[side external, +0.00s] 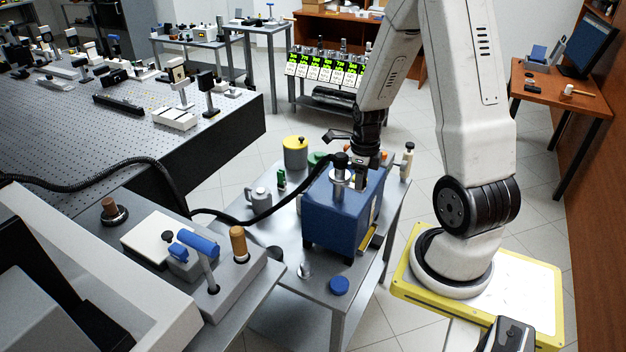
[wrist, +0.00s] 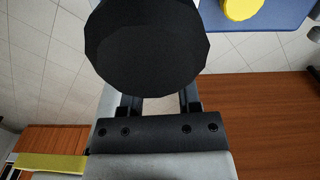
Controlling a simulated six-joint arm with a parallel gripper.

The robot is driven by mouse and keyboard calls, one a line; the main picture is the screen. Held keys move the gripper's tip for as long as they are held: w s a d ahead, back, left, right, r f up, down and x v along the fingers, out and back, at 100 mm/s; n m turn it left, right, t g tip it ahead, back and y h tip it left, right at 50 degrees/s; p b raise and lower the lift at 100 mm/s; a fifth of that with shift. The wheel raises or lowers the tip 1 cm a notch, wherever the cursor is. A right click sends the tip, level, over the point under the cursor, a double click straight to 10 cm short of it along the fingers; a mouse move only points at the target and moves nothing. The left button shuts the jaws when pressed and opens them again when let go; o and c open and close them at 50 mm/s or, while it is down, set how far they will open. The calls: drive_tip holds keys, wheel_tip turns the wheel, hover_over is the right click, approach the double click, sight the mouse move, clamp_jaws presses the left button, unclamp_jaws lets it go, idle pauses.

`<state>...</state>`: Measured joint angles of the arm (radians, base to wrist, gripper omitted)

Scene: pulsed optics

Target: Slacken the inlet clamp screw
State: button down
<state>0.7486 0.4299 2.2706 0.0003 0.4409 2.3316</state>
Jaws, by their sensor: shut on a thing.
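A large black faceted knob (wrist: 145,45), which I take to be the clamp screw's head, fills the upper middle of the wrist view. My gripper (wrist: 158,103) is shut on it; its two dark fingers run up behind the knob, which hides their tips. In the side external view, my gripper (side external: 361,160) is low at the top of the blue box (side external: 332,215). A black-topped metal post (side external: 341,172) stands on that box, just left of my gripper. The exact contact is too small to see there.
The blue box stands on a grey cart (side external: 235,216). A black hose (side external: 262,214) runs to it from the left. A yellow disc (wrist: 241,8) shows in the wrist view.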

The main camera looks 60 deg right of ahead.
drive_tip(key=n, duration=0.6)
drive_tip(key=shift+n, duration=0.4)
drive_tip(key=shift+c, duration=1.5)
unclamp_jaws()
drive_tip(key=shift+r, duration=0.2)
drive_tip(key=shift+r, duration=3.75)
